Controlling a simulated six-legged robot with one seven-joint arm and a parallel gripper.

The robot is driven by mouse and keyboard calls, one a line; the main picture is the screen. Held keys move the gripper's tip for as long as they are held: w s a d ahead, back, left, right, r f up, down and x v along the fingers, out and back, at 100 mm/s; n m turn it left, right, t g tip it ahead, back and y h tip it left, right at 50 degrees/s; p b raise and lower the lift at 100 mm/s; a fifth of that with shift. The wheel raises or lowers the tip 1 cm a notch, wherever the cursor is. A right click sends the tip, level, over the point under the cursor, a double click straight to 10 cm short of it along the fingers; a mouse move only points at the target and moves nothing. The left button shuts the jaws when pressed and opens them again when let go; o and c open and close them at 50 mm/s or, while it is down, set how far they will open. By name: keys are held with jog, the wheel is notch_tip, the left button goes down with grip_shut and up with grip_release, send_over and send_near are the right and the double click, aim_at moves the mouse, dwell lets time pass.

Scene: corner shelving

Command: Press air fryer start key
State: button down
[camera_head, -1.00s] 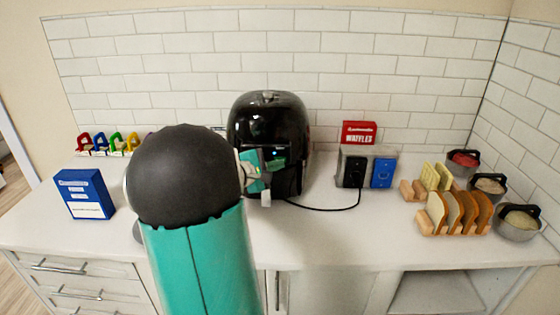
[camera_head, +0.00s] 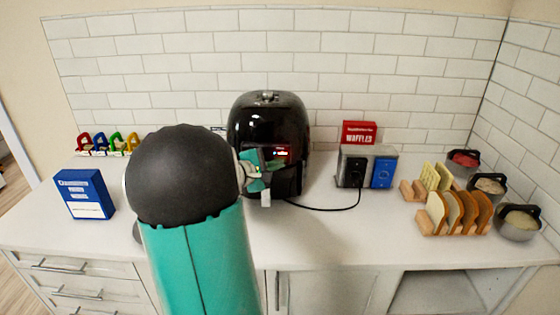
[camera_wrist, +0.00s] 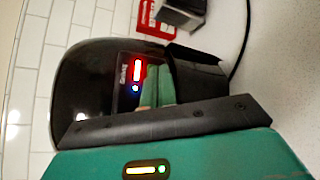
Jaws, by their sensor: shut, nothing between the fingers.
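The black air fryer (camera_head: 268,120) stands on the counter against the tiled wall. Its glossy front has a panel glowing red near its middle in the head view. In the wrist view the air fryer (camera_wrist: 85,85) lies sideways, with a lit red and white strip and a small blue light on its panel (camera_wrist: 136,72). My gripper (camera_head: 268,168) is shut and empty, right in front of the air fryer's front. My arm partly hides it, and I cannot tell whether its tips touch the panel. The start key itself cannot be made out.
A toaster (camera_head: 352,170) with a blue side stands right of the air fryer, a red waffle box (camera_head: 359,132) behind it. A black cord (camera_head: 325,209) crosses the counter. Bread racks (camera_head: 455,212) and bowls (camera_head: 518,224) stand far right. A blue box (camera_head: 84,194) stands left.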

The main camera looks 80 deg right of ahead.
jog(key=shift+s+a, duration=0.1)
jog(key=shift+a, duration=0.5)
jog(key=shift+a, duration=0.1)
jog(key=shift+s+a, duration=0.2)
jog(key=shift+a, duration=0.6)
jog(key=shift+s+a, duration=0.2)
jog(key=shift+a, duration=0.55)
jog(key=shift+s+a, duration=0.2)
jog(key=shift+a, duration=0.6)
